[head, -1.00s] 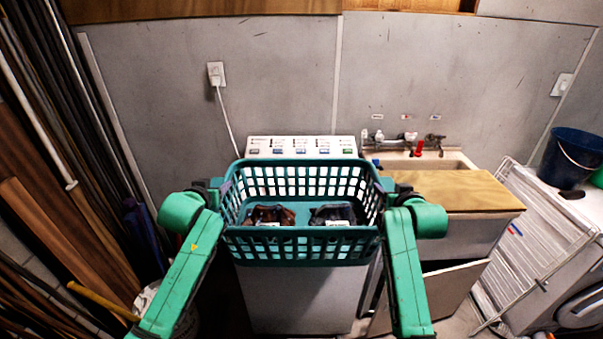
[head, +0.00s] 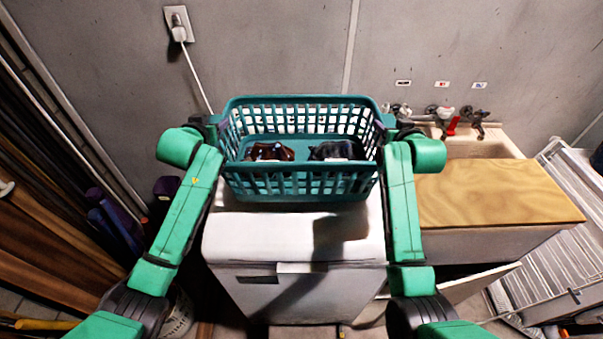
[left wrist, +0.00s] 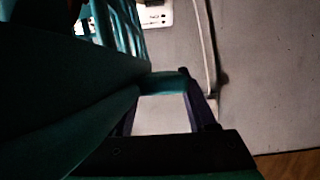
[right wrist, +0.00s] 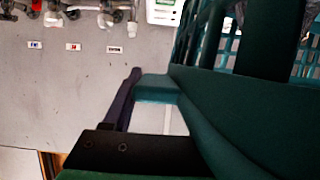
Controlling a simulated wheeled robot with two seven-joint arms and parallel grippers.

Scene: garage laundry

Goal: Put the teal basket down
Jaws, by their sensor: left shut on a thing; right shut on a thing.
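The teal basket (head: 300,190) is upright and level over the white washing machine (head: 290,238) in the head view. My left gripper (head: 213,128) is shut on its left end, and my right gripper (head: 392,128) is shut on its right end. In the left wrist view a teal part of the basket (left wrist: 166,83) sits at the jaws; the right wrist view shows the same at its other end (right wrist: 155,84). A dark brown item (head: 268,152) and a dark grey item (head: 332,151) lie inside. A shadow falls on the machine's lid; whether the basket touches it, I cannot tell.
A sink (head: 480,147) with taps and a wooden countertop (head: 490,193) are on the right. A folded metal rack (head: 550,230) leans further right. A wall outlet (head: 178,24) with a white cord is behind. Planks (head: 45,250) stand on the left.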

